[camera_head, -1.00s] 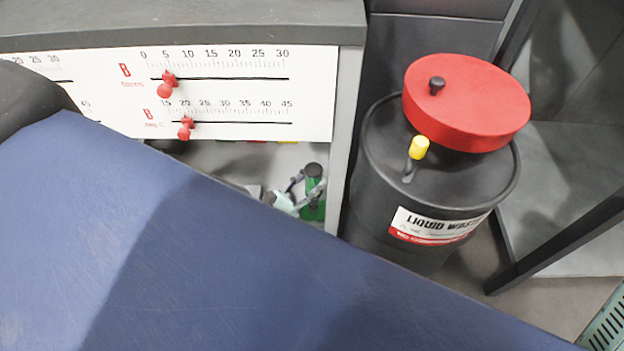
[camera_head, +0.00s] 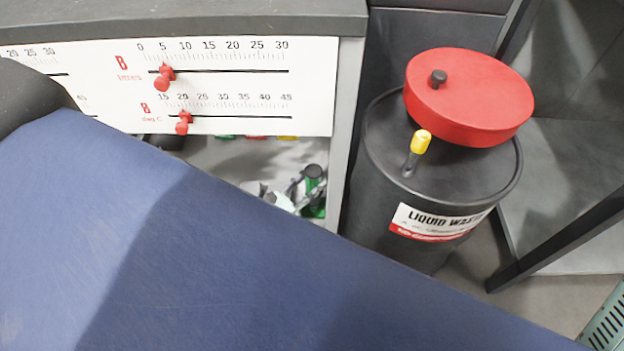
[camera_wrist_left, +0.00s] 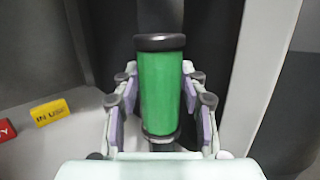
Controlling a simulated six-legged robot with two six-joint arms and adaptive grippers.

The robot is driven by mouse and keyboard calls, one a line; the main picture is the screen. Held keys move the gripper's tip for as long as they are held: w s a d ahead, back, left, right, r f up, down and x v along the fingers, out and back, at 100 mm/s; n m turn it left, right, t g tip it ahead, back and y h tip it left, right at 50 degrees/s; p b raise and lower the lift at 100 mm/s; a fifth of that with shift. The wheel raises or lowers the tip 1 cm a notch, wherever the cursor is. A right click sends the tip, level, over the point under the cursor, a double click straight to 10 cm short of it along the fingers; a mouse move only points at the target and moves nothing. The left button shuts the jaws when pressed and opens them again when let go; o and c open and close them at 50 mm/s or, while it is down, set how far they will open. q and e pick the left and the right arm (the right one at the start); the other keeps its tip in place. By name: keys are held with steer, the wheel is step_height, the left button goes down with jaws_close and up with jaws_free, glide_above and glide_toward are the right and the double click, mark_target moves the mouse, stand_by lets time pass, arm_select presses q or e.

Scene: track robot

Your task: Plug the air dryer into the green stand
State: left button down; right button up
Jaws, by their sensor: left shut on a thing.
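The air dryer appears to be the green cylinder with black end caps (camera_wrist_left: 161,92), upright in the left wrist view. My left gripper (camera_wrist_left: 160,105) is shut on it, with a purple-padded finger on each side. In the head view, the black-topped green cylinder (camera_head: 315,192) and my left gripper (camera_head: 290,198) show small in the opening under the white panel, partly hidden by a blue surface. A small green strip (camera_head: 226,137) shows under the panel's lower edge; I cannot tell whether it belongs to the green stand. My right gripper is out of view.
A yellow "IN USE" block (camera_wrist_left: 50,112) and a red block (camera_wrist_left: 6,131) lie left of the gripper. A grey post (camera_wrist_left: 262,75) stands close on the right. The white slider panel (camera_head: 110,85) overhangs the opening. A black liquid-waste drum (camera_head: 385,190) stands to its right.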

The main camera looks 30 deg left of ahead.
arm_select(q)
steer(key=shift+s+f, duration=0.1)
steer(key=shift+f, duration=0.25)
steer(key=c, duration=0.7)
jaws_free()
steer(key=shift+o, duration=0.2)
steer(key=v, duration=1.2)
steer(key=shift+r, duration=0.1)
